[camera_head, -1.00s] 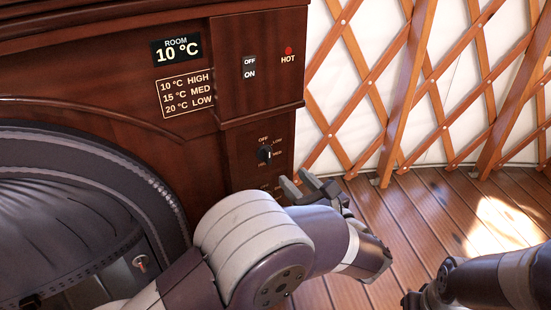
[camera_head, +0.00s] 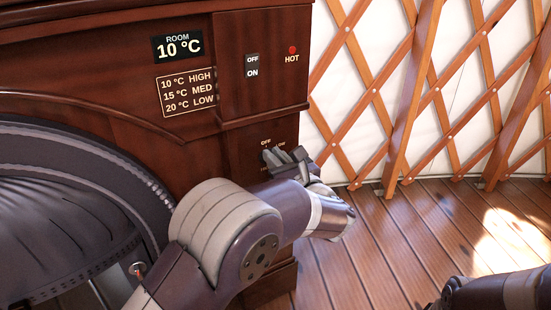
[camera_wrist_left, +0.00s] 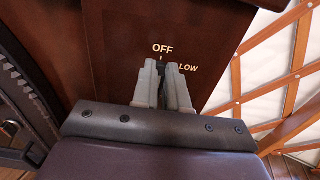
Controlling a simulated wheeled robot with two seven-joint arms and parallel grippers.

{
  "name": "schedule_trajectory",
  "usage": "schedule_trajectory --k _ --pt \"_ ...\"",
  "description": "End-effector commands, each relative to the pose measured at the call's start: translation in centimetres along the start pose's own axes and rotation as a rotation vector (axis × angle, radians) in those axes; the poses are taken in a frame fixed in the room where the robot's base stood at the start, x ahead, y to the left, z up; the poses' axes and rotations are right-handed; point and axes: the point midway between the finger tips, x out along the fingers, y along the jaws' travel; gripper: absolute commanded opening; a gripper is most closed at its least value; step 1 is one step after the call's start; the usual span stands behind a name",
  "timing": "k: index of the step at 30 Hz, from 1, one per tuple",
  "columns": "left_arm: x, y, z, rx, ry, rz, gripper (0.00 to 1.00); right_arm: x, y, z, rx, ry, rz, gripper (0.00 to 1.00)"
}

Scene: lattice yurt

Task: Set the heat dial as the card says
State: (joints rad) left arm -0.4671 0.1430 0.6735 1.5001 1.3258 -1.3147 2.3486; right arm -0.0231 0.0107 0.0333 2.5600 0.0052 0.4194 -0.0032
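The heat dial (camera_wrist_left: 162,68) is a small dark knob on the lower right panel of the wooden stove front. OFF is printed above it and LOW to its upper right; its pointer and the lower marks are hidden by my gripper. My left gripper (camera_head: 285,157) is at the dial, and its two grey fingers (camera_wrist_left: 163,85) are close together with the dark knob between their tips. The card (camera_head: 187,92) reads 10 °C HIGH, 15 °C MED, 20 °C LOW. The room display (camera_head: 177,46) reads 10 °C. My right gripper is out of view.
An OFF/ON switch (camera_head: 252,66) and a red HOT lamp (camera_head: 292,50) are on the panel above the dial. A dark rounded stove body (camera_head: 60,220) bulges at the left. Lattice wall (camera_head: 420,90) and open plank floor (camera_head: 400,240) lie to the right.

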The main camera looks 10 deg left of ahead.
Motion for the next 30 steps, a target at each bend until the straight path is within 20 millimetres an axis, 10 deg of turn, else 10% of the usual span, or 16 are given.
schedule_trajectory --k 30 --pt "-0.1 -1.1 -0.2 0.608 0.003 -0.002 0.00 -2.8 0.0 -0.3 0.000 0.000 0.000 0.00"
